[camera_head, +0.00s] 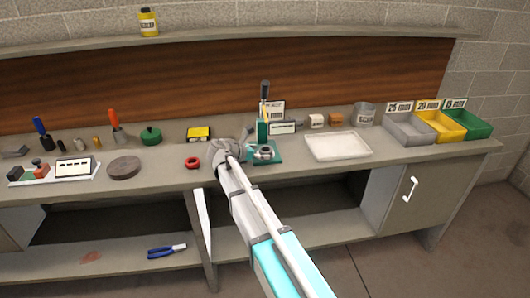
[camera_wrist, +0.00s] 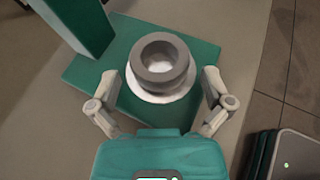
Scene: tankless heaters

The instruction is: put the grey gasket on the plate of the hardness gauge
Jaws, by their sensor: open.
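The grey gasket (camera_wrist: 160,76) is a thick ring with its hole facing up. In the wrist view it appears to lie flat on the round white plate (camera_wrist: 163,97) of the hardness gauge. The gauge has a green base (camera_wrist: 85,72) and a green column (camera_wrist: 80,25); it also shows in the head view (camera_head: 263,131), with the grey gasket (camera_head: 265,151) low in front of the column. My gripper (camera_wrist: 161,84) is open, with one finger on each side of the gasket and plate, apart from the gasket. In the head view my gripper (camera_head: 238,152) partly hides the gauge's left side.
A red ring (camera_head: 192,162) lies left of my gripper. A white tray (camera_head: 337,147) is right of the gauge, with grey (camera_head: 408,130), yellow (camera_head: 446,128) and green bins (camera_head: 474,127) beyond. Small blocks and a grey can (camera_head: 364,114) stand behind the tray.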

